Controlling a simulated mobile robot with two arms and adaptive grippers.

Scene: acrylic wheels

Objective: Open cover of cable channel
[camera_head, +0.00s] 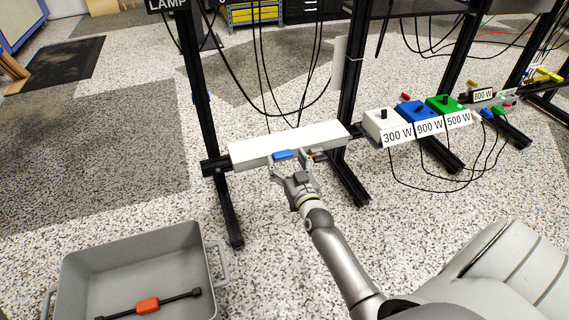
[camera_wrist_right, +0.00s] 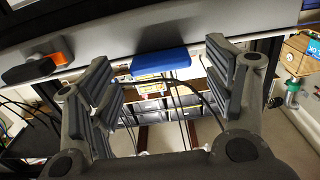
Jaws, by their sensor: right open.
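The cable channel (camera_head: 255,148) is a long white bar mounted across the black frame, and its cover appears closed. A blue tab (camera_head: 283,155) sticks out from its front. In the right wrist view the blue tab (camera_wrist_right: 160,61) lies between my two fingers, below the grey-looking channel (camera_wrist_right: 170,30). My right gripper (camera_head: 292,164) is open at the tab, with one finger on each side. I cannot tell whether the fingers touch the tab. My left gripper is not in view.
An orange and black piece (camera_wrist_right: 50,62) sits on the channel beside my finger. White, blue (camera_head: 418,112) and green boxes stand to the right, with cables hanging below. A grey bin (camera_head: 75,265) holding a red and black item (camera_head: 148,306) stands at lower left.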

